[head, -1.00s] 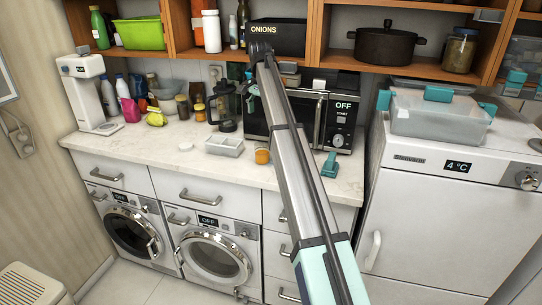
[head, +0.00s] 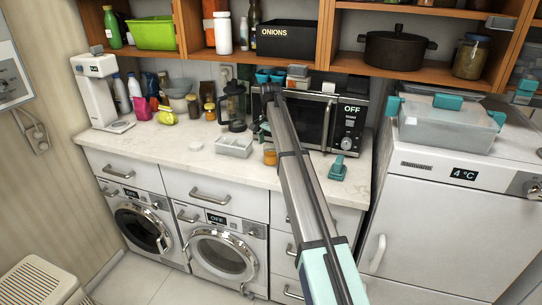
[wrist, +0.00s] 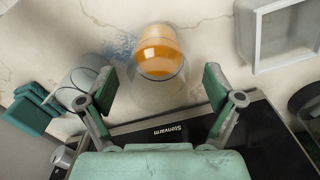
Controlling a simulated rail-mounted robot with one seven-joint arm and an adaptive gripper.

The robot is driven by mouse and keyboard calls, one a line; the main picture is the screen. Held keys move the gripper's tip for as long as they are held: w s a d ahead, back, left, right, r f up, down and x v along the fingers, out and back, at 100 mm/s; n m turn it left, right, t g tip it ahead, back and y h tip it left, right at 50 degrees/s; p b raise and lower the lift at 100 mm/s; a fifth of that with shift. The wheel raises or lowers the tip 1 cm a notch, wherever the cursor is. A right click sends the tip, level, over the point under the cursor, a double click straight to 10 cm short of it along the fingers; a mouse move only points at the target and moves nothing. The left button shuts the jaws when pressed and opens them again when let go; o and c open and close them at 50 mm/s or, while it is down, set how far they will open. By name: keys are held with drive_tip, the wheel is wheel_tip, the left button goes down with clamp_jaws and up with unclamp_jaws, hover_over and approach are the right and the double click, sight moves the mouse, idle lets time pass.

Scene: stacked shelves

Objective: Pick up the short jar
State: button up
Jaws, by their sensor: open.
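A short jar (head: 270,157) with orange contents stands on the white countertop in front of the microwave. In the wrist view the jar (wrist: 158,55) shows as clear glass with an orange part, above the middle of the picture. My gripper (wrist: 158,88) is open and empty. Its two green-padded fingers are spread to the left and right of the jar's line, and the jar lies beyond them. I cannot tell how far the fingertips are from it. In the head view my gripper is mostly hidden behind my arm, by the microwave front.
The microwave (head: 312,118) stands close behind the jar. A white divided tray (head: 234,146) is left of the jar and a teal object (head: 338,168) is right. A glass press (head: 233,107) stands behind the tray. The front counter edge is clear.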

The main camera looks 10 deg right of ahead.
sight(271, 153)
wheel_tip(271, 153, down, 4)
drive_tip(key=shift+s+f+p, duration=0.1)
drive_tip(key=shift+f+p, duration=0.1)
drive_tip(key=shift+p, duration=0.55)
drive_tip(key=c, duration=1.5)
drive_tip(key=shift+d, duration=0.1)
drive_tip(key=shift+r, duration=0.15)
